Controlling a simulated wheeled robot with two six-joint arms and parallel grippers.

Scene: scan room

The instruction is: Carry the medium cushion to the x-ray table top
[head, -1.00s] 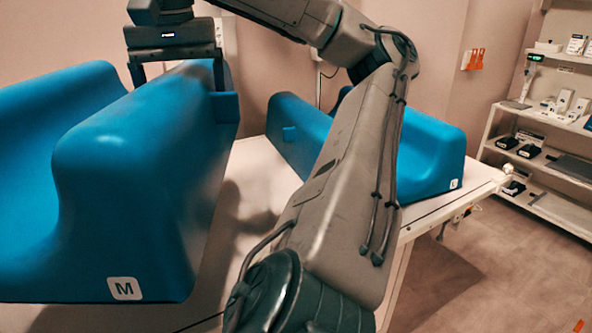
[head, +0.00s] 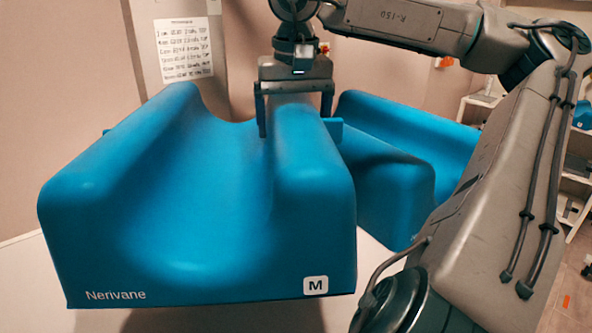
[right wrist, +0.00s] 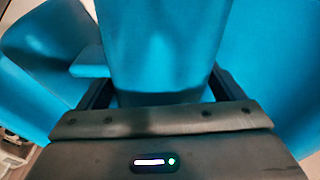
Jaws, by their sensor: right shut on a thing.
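The medium cushion (head: 190,220) is blue, with an "M" label and "Nerivane" on its front face. It fills the left and middle of the head view. My right gripper (head: 295,118) is shut on its right-hand ridge, one finger on each side. In the right wrist view the blue ridge (right wrist: 160,50) sits between the fingers of the right gripper (right wrist: 162,88). A white table top (head: 372,272) shows below the cushion, with a dark shadow under its front edge. The cushion's far underside is hidden, so I cannot tell how high it hangs. My left gripper is not in view.
Another blue cushion (head: 410,150) stands close behind the medium one on the right, partly hidden by my right arm. A printed sheet (head: 184,48) hangs on the back wall. Shelves (head: 577,170) stand at the far right.

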